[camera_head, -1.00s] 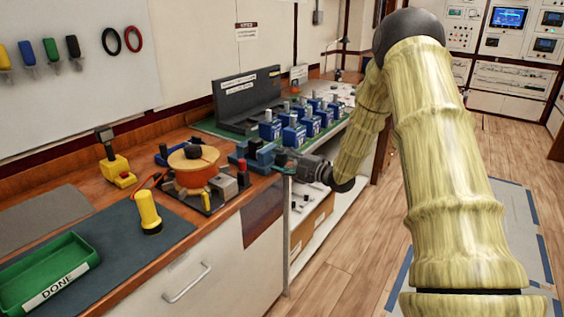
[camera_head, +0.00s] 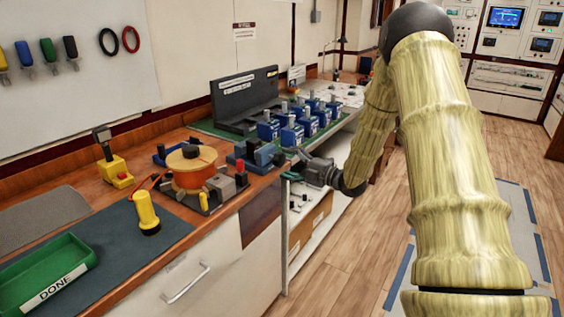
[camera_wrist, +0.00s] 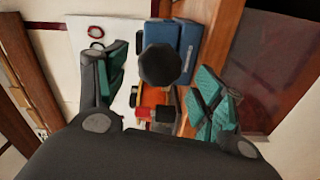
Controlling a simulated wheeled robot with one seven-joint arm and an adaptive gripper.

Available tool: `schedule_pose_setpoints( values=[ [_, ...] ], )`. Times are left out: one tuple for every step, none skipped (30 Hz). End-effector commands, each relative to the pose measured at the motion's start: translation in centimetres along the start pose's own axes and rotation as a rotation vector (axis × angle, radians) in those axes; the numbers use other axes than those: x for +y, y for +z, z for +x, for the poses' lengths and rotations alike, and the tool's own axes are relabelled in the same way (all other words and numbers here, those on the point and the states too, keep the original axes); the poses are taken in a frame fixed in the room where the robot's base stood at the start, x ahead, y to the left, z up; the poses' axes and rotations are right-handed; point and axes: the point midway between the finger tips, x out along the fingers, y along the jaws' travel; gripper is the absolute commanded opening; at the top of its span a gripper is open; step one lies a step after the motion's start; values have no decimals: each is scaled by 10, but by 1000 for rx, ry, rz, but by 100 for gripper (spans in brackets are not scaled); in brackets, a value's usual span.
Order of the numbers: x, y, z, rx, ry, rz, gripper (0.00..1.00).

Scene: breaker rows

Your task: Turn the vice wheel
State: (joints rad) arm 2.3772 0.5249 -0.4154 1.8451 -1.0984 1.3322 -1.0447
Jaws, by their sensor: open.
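The blue vice (camera_head: 256,153) stands at the right-hand edge of the wooden bench. Its dark, faceted wheel (camera_wrist: 160,65) shows face-on in the wrist view, in front of the blue vice body (camera_wrist: 188,48). My gripper (camera_head: 293,172) is just right of the vice in the head view. In the wrist view, its teal-padded fingers (camera_wrist: 160,85) are spread wide, one on each side of the wheel, with gaps on both sides. Nothing is held. I cannot tell how far the fingertips are from the wheel in depth.
An orange spool fixture (camera_head: 193,170) with clamps sits left of the vice. A yellow torch (camera_head: 146,214) and a green DONE tray (camera_head: 45,276) are farther left. Several blue breakers (camera_head: 291,132) stand behind my gripper. Open floor lies right of the bench.

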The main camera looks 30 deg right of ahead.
Motion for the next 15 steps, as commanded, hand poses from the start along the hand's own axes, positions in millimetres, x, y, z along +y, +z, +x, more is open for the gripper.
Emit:
schedule_pose_setpoints(
  values=[
    [0,0,-10,-2,0,1,68],
    [0,0,-16,-2,0,1,68],
    [0,0,-23,-2,1,1,68],
    [0,0,-28,-2,1,2,68],
    [0,0,-34,-2,0,2,68],
    [0,0,-40,-1,0,1,68],
    [0,0,-45,-1,0,1,68],
    [0,0,-50,-1,0,2,68],
    [0,0,-55,-1,0,2,68],
    [0,0,-59,-1,0,2,68],
    [0,1,-63,-1,0,1,68],
    [0,1,-67,-1,1,1,68],
    [0,0,-69,0,1,1,68],
    [0,0,-72,0,0,1,68],
    [0,0,-74,0,0,1,68]
  ],
)
